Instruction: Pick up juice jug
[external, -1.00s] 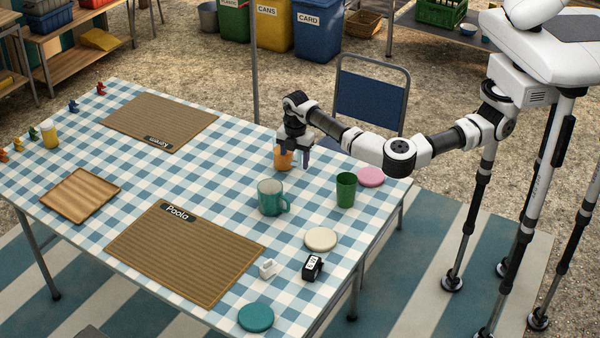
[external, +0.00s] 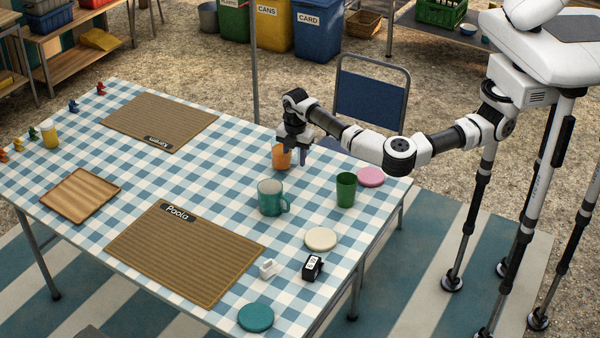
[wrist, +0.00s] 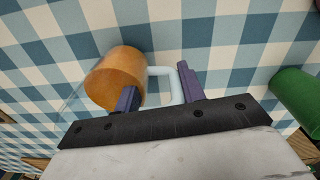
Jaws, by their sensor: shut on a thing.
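The juice jug (external: 281,158), orange with juice, is near the table's far right edge. In the wrist view the jug (wrist: 114,74) is at upper left, with its pale handle (wrist: 166,72) sticking out to the right. My gripper (external: 297,157) is at the jug's right side. In the wrist view its purple fingers (wrist: 157,91) lie on either side of the handle, and it is shut on it. Whether the jug's base touches the table is hard to tell.
A teal mug (external: 270,198) and a green cup (external: 346,190) stand close by in front. A pink disc (external: 370,177) lies to the right, and a cream lid (external: 321,239) nearer the front. A blue chair (external: 371,100) is behind. The checked cloth left of the jug is clear.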

